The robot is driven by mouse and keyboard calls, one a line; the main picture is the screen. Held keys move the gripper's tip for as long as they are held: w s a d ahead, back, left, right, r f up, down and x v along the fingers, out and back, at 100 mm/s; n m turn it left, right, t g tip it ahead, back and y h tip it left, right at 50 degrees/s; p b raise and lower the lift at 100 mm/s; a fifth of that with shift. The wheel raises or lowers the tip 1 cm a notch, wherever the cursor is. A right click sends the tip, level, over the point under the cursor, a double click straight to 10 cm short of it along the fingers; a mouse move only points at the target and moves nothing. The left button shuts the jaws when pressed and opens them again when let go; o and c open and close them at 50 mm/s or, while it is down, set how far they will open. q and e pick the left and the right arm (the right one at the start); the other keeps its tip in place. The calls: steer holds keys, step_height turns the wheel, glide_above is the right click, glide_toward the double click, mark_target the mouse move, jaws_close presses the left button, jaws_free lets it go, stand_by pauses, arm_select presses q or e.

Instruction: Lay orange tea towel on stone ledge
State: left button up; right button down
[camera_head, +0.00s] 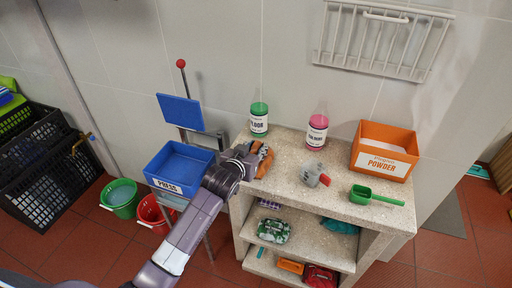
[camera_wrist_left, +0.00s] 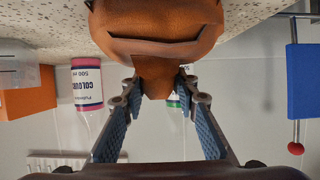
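The orange tea towel (camera_head: 264,157) is bunched at the left end of the speckled stone ledge (camera_head: 289,172), beside my left gripper (camera_head: 246,155). In the left wrist view the towel (camera_wrist_left: 158,25) is a rounded orange-brown bundle with a fold across it. It narrows to a neck between the fingertips of my left gripper (camera_wrist_left: 158,88), which is closed around that neck. The stone ledge (camera_wrist_left: 45,25) shows behind the towel in that view. Whether the whole towel rests on the ledge is hidden by the gripper. My right gripper is not in view.
A blue press tray (camera_head: 180,167) is left of the ledge. The ledge's front middle has bare stone.

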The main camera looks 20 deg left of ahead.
arm_select(q)
steer(key=shift+o, duration=0.4)
steer(key=v, duration=1.2)
steer(key=shift+r, duration=0.15)
